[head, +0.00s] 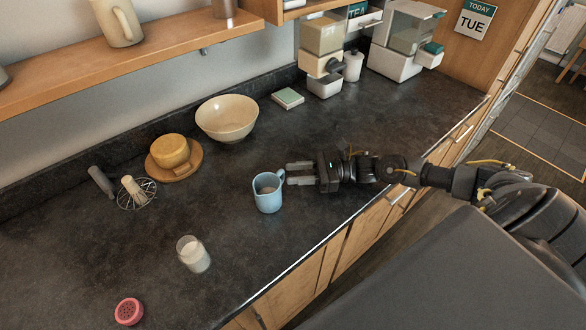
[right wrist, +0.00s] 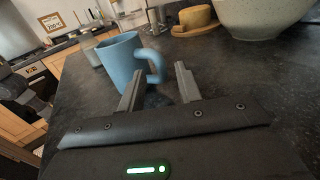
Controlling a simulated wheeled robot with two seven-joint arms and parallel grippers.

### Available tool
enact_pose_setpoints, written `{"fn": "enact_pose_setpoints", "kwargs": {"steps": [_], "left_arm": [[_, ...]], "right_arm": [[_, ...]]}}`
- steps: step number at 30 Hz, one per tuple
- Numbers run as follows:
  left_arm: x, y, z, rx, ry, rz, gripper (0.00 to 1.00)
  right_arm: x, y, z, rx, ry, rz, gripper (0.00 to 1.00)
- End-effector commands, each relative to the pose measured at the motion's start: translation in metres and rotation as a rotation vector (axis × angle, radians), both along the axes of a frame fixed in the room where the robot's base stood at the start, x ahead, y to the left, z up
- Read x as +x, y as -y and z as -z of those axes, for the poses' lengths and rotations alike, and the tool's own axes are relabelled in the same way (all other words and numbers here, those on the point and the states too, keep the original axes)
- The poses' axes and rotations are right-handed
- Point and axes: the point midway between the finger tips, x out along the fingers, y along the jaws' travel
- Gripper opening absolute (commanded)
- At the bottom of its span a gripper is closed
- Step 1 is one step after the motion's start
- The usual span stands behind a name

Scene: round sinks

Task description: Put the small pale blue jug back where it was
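The small pale blue jug (head: 267,192) stands upright on the dark counter near its front edge, its handle toward my right gripper. My right gripper (head: 289,174) comes in from the right, low over the counter, with its two fingers apart. In the right wrist view the jug (right wrist: 121,58) is just beyond the fingertips (right wrist: 158,75), and its handle shows in line with the gap between them. I cannot tell whether the fingers touch the handle; they are not closed on it. My left gripper is not in view.
A glass with white contents (head: 194,255) and a round pink-red item (head: 128,311) stand left of the jug. Behind are a cream bowl (head: 228,119), a wooden board (head: 190,165) with a yellow round block, and a whisk (head: 136,192). A wooden shelf (head: 150,48) hangs above.

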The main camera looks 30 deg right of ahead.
Motion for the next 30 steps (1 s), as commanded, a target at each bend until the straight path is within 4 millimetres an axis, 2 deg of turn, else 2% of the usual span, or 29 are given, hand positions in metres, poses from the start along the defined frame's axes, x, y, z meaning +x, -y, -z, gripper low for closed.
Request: {"fn": "enact_pose_setpoints", "kwargs": {"steps": [1,6,13,19,30], "left_arm": [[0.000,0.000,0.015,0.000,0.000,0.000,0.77],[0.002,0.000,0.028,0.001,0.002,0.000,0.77],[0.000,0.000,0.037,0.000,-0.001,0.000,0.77],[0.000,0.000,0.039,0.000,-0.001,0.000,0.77],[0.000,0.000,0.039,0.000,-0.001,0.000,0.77]], "right_arm": [[-0.008,0.015,0.013,-0.012,-0.008,0.003,0.34],[-0.025,0.051,0.009,-0.012,-0.006,0.005,0.34],[-0.041,0.085,0.004,-0.007,0.000,0.005,0.34],[-0.046,0.096,0.000,-0.005,0.004,0.002,0.34],[-0.046,0.097,-0.002,-0.003,0.008,0.001,0.34]]}}
